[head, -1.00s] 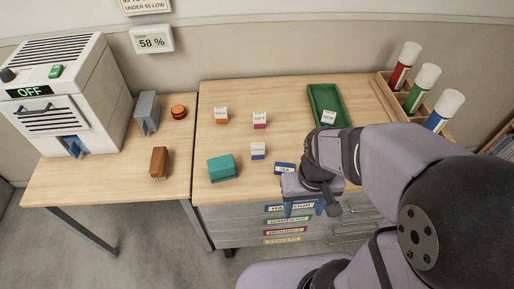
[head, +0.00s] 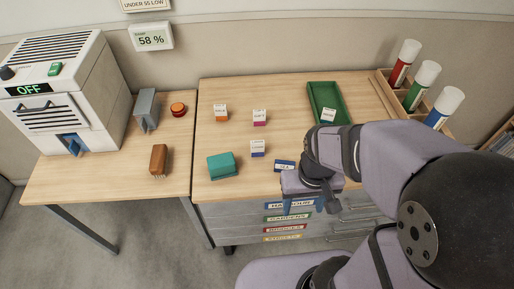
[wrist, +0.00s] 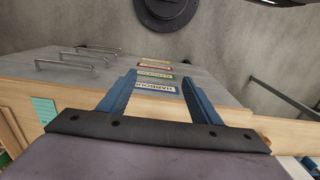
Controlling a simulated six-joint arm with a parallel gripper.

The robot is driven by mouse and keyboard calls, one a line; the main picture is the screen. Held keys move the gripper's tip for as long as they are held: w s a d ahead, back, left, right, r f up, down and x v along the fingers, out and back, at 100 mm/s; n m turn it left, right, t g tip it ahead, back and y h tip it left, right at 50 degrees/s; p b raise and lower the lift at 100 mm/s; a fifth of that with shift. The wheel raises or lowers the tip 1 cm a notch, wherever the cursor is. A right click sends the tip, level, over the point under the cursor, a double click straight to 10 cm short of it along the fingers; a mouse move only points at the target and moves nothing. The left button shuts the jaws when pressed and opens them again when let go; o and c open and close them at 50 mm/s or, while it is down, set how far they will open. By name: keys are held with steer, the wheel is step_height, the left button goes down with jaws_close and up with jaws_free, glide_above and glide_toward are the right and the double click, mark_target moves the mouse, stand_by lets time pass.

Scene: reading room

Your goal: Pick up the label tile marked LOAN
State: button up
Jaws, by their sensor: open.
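Several small label tiles lie or stand on the desk: one with an orange base (head: 220,113), one with a magenta base (head: 259,118), one with a blue base (head: 257,148) and a dark blue one (head: 284,165) near the front edge. Another white-faced tile (head: 328,115) is in the green tray (head: 322,92). The printing is too small to tell which reads LOAN. My gripper (head: 302,208) is open and empty, in front of the desk's front edge near the drawers, just below the dark blue tile. Its two blue fingers (wrist: 158,82) are spread apart in the wrist view.
A brown brush (head: 158,161), a grey holder (head: 147,112) and a red round object (head: 178,111) are on the left table beside the white machine (head: 60,95). Coloured tubes (head: 422,88) stand at the right.

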step_height(320, 180, up, 4)
steer(key=r+t+b, duration=0.1)
steer(key=t+b, duration=1.1)
steer(key=t, duration=0.2)
glide_above(255, 146)
steer(key=s, duration=0.2)
step_height(255, 146, down, 11)
steer(key=shift+s, duration=0.1)
steer(key=shift+g, duration=0.3)
steer(key=shift+d+p+x, duration=0.15)
steer(key=shift+p+x, duration=0.05)
steer(key=shift+x, duration=1)
steer(key=shift+d+p+x, duration=0.2)
steer(key=shift+p+x, duration=0.05)
steer(key=shift+x, duration=1)
steer(key=shift+d+p+x, duration=0.15)
steer(key=shift+p+x, duration=0.05)
steer(key=shift+x, duration=1)
steer(key=shift+r, duration=0.1)
